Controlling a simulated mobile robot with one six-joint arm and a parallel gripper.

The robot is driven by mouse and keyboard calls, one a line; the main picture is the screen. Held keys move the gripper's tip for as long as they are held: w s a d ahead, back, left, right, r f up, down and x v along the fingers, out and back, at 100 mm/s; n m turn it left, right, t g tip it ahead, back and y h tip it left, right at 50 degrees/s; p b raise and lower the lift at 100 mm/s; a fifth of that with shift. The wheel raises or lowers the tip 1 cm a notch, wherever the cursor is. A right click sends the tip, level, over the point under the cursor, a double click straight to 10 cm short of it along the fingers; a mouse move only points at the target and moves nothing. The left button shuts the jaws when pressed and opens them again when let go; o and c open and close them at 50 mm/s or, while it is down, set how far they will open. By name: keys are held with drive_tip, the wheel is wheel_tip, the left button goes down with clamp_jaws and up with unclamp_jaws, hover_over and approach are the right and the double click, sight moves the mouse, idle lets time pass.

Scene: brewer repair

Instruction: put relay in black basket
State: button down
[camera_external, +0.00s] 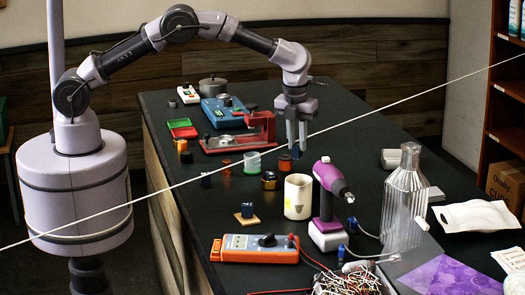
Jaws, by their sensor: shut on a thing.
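My gripper (296,147) points down over the middle of the dark workbench. Its fingers are shut on a small dark blue block, which looks like the relay (296,153), low over the bench beside a small orange-brown cylinder. Whether the block touches the bench is too small to tell. I cannot make out a black basket in this view.
A purple tool (328,190) on a stand, a cream mug (298,197) and a clear ribbed bottle (405,200) stand to the right and front. A red clamp-like frame (240,140) is behind. An orange-blue multimeter (254,248) and tangled wires (348,283) lie in front. A pale line crosses the view.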

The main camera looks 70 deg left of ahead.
drive_tip(key=w+d+r+m+p, duration=0.1)
drive_tip(key=w+d+m, duration=0.1)
drive_tip(key=w+m, duration=0.45)
drive_tip(key=m+h+b, duration=0.1)
drive_tip(key=m+b, duration=0.2)
drive_tip(key=b, duration=0.4)
approach(319, 189)
drive_tip(key=shift+t, duration=0.3)
drive_tip(key=a+f, duration=0.1)
drive_tip(key=f, duration=0.1)
drive_tip(key=w+f, duration=0.1)
drive_tip(key=f, duration=0.1)
drive_tip(key=a+f, duration=0.1)
drive_tip(key=f, duration=0.1)
drive_tip(key=shift+w+a+f, duration=0.2)
drive_tip(key=shift+a+f, duration=0.05)
drive_tip(key=shift+a, duration=0.05)
drive_tip(key=c, duration=1.2)
unclamp_jaws()
drive_tip(key=shift+c, duration=0.2)
drive_tip(key=shift+r, duration=0.15)
